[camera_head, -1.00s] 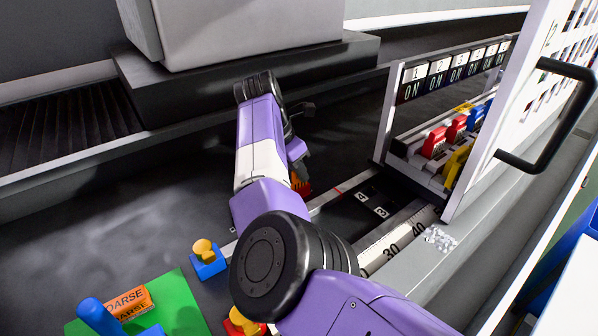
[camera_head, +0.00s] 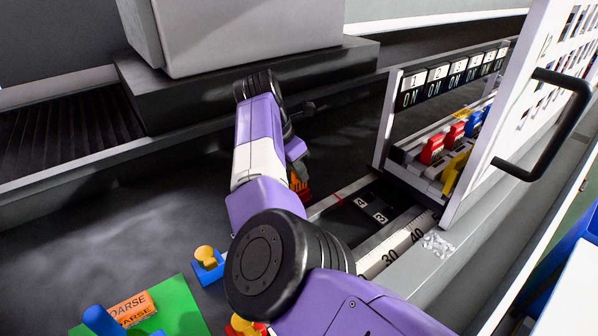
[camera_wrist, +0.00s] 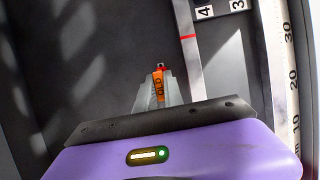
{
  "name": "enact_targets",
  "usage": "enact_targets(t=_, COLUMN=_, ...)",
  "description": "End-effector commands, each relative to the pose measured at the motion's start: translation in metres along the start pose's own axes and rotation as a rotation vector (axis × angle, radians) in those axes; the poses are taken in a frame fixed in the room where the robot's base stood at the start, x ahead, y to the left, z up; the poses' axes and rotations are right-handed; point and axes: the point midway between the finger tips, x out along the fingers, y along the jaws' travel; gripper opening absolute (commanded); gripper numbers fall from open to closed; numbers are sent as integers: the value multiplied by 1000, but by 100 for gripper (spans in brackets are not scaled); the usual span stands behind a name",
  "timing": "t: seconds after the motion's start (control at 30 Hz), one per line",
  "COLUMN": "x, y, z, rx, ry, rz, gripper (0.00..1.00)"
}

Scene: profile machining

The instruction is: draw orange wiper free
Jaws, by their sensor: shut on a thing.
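The orange wiper (camera_wrist: 158,86) shows between my fingertips in the wrist view, with dark lettering that seems to read OLD. A small red part shows just beyond its far end. My gripper (camera_wrist: 159,92) is shut on it and points down at the dark machine bed. In the head view my forearm hides most of the gripper, and only a bit of the orange wiper (camera_head: 299,184) shows beside it. It is close to the light rail with the red mark. I cannot tell whether the wiper still touches the bed or rail.
A light rail (camera_wrist: 191,55) and a ruler scale (camera_wrist: 290,80) run right of my gripper. A white grid door (camera_head: 510,110) with a black handle and a rack of coloured switches (camera_head: 450,145) stand right. A green mat (camera_head: 178,308) and a blue-yellow piece (camera_head: 207,262) lie in front.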

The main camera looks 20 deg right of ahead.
Motion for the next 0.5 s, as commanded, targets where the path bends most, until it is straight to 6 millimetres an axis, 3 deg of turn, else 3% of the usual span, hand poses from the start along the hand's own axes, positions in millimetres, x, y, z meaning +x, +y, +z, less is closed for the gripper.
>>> enact_targets(t=0.5, x=-9, y=0, z=4, rx=0, ry=0, rz=0, gripper=0)
